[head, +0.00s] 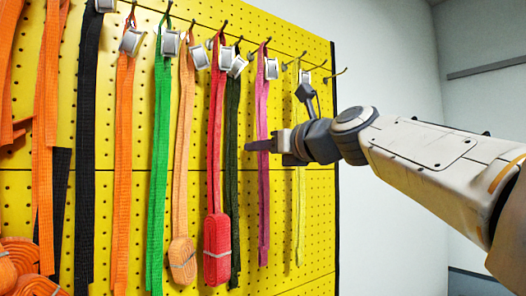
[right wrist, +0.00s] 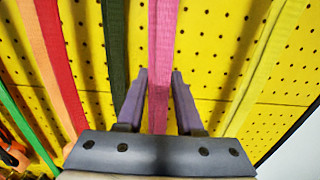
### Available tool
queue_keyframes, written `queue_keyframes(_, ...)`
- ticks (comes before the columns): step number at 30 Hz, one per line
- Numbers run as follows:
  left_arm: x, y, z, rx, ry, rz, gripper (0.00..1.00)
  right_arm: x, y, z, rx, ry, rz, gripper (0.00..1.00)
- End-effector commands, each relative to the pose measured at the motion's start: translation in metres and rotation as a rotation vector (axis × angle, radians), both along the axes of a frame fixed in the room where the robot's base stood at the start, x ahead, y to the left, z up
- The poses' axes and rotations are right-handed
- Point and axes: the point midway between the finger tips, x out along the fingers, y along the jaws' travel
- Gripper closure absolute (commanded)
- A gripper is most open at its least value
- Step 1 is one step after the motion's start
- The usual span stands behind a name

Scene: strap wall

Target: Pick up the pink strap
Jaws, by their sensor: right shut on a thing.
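The pink strap (head: 263,190) hangs from a hook on the yellow pegboard, with a metal buckle near its top. In the right wrist view the pink strap (right wrist: 161,60) runs down between the two fingers of my right gripper (right wrist: 159,100). In the head view my right gripper (head: 262,145) reaches in from the right at about the middle of the strap and is shut on it. The strap still hangs straight down along the board. My left gripper is not in view.
A dark green strap (head: 233,170) and a red strap (head: 216,130) hang close to the left of the pink one. A yellow strap (head: 300,215) hangs to its right. Several orange, green and black straps hang further left on the pegboard (head: 320,150).

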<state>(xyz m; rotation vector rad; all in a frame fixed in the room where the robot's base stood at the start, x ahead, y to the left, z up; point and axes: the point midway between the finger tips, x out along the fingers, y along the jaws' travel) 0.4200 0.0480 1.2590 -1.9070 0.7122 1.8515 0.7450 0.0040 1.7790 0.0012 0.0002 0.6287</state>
Motion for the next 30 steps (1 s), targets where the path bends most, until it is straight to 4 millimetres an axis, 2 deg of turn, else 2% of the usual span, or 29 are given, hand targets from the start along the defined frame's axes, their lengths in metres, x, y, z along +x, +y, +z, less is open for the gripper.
queue_keyframes(3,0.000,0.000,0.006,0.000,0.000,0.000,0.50,0.000,0.000,0.014,0.000,-0.004,-0.001,1.00)
queue_keyframes(8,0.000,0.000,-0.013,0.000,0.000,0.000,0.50,-0.023,-0.018,0.008,0.000,-0.005,-0.004,1.00)
queue_keyframes(18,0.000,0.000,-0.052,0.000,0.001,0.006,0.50,-0.099,-0.075,0.006,-0.001,-0.007,-0.012,1.00)
queue_keyframes(21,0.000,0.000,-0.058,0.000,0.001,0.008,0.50,-0.117,-0.088,0.008,-0.001,-0.003,-0.010,1.00)
queue_keyframes(24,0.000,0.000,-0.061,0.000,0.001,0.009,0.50,-0.130,-0.097,0.009,-0.001,-0.002,-0.008,1.00)
queue_keyframes(30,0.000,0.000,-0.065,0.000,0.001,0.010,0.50,-0.143,-0.105,0.011,0.000,-0.001,-0.004,1.00)
